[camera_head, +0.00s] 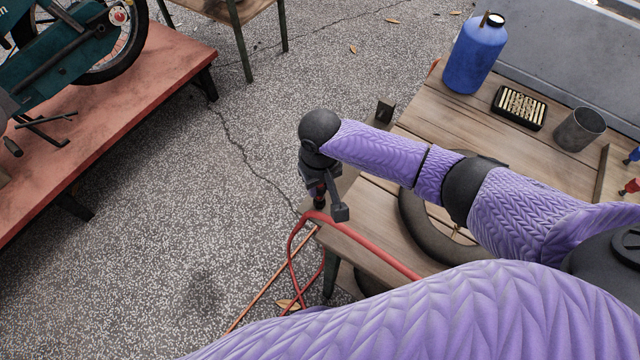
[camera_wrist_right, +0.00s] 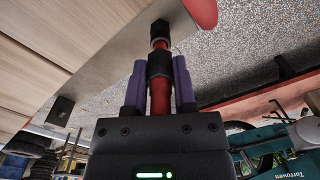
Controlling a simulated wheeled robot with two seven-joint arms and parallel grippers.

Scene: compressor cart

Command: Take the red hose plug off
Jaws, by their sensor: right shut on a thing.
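My right gripper (camera_head: 325,195) reaches over the near left corner of the wooden bench, pointing down. In the right wrist view its two purple fingers (camera_wrist_right: 158,72) are closed around the red hose plug (camera_wrist_right: 160,98), which has a black collar. Beyond the fingertips, the plug lines up with a dark fitting (camera_wrist_right: 159,33); I cannot tell whether they are still joined. The red hose (camera_head: 375,248) runs along the bench edge below the gripper and loops down. In the head view the gripper mostly hides the plug. My left gripper is not in view.
The wooden bench (camera_head: 388,262) holds a blue jug (camera_head: 474,55), a black tray (camera_head: 519,107) and a metal cup (camera_head: 580,130). A dark round tyre-like ring (camera_head: 415,225) lies partly under my arm. A red platform (camera_head: 130,95) with a motorbike stands left; open floor lies between.

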